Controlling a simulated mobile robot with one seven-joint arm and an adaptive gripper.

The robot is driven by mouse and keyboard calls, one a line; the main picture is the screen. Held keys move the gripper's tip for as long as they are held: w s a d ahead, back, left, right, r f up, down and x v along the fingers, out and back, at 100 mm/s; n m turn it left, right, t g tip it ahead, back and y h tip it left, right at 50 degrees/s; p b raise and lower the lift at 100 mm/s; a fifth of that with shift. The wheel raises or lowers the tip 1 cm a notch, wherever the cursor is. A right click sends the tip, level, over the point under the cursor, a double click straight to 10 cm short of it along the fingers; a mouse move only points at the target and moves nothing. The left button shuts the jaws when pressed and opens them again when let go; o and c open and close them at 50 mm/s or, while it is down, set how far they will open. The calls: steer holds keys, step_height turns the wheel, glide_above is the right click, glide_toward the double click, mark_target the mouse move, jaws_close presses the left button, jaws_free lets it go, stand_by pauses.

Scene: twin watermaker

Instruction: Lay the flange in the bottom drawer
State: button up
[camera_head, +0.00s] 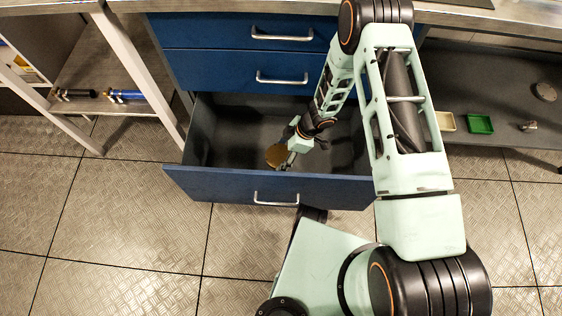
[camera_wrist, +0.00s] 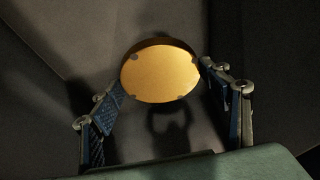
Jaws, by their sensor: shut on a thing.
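The flange is a round, brass-coloured disc (camera_head: 277,155) inside the open bottom drawer (camera_head: 225,187). In the wrist view the flange (camera_wrist: 160,72) shows its flat, lit face between my two fingers. My gripper (camera_head: 287,158) reaches down into the drawer and is shut on the flange. In the wrist view my gripper (camera_wrist: 162,78) has one finger at each side of the disc. A shadow falls on the grey drawer floor below it. I cannot tell whether the flange touches the floor.
Two blue drawers (camera_head: 235,70) above are shut. The bottom drawer looks otherwise empty, with bare floor to the left. A green tray (camera_head: 480,124), a cream tray (camera_head: 445,121) and small metal parts lie on a shelf at right. Blue and black cylinders (camera_head: 125,95) lie at left.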

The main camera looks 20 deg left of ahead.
mark_target(282, 159)
step_height(282, 159, down, 5)
steer(key=b, duration=0.3)
steer(key=shift+a+f+b, duration=0.1)
steer(key=shift+b, duration=0.3)
steer(key=shift+f+b, duration=1.8)
steer(key=shift+f, duration=3.05)
steer(key=shift+f, duration=0.2)
steer(key=o, duration=2.1)
steer(key=shift+c, duration=0.2)
steer(key=shift+r, duration=0.25)
steer(key=p+v, duration=0.4)
steer(key=v, duration=0.7)
steer(key=shift+d+r, duration=0.3)
steer(key=shift+d, duration=0.05)
